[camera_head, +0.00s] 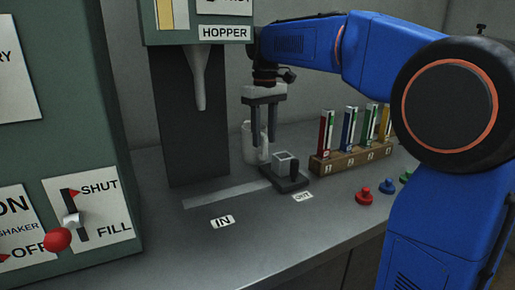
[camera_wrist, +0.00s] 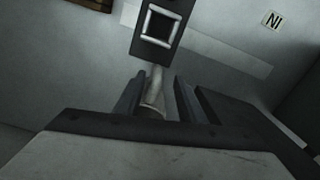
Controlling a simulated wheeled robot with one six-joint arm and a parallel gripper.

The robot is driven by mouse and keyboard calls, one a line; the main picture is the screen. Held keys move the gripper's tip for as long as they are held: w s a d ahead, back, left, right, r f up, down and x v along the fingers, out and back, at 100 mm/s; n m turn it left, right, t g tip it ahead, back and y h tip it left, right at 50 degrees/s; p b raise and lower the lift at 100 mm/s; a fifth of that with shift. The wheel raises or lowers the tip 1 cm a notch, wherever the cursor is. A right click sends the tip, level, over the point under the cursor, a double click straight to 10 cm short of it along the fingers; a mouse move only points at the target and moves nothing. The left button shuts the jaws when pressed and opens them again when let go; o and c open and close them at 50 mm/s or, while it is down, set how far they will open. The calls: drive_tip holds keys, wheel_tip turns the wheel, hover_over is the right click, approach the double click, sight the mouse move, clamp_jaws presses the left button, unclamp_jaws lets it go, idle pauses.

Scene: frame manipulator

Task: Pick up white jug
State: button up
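The white jug (camera_head: 248,150) stands upright on the counter behind my gripper in the head view, and the fingers hide part of it. My gripper (camera_head: 263,138) points down with its two dark fingers apart, in front of and over the jug. In the wrist view, a pale part of the jug (camera_wrist: 153,90) shows between the fingertips of my gripper (camera_wrist: 157,97). A gap shows between the jug and the right finger. The left finger is close to the jug, and I cannot tell if it touches.
A dark base with a square, light-rimmed block (camera_head: 285,167) sits just in front of the jug. A wooden rack (camera_head: 345,160) with coloured holders stands to the right. The hopper nozzle (camera_head: 199,80) and dark column (camera_head: 175,130) are to the left. The counter front (camera_head: 260,235) is clear.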

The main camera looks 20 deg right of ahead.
drive_tip(key=f, duration=0.3)
drive_tip(key=shift+d+f, duration=0.25)
drive_tip(key=shift+d, duration=0.05)
drive_tip(key=shift+f, duration=0.7)
drive_tip(key=shift+w, duration=0.1)
clamp_jaws()
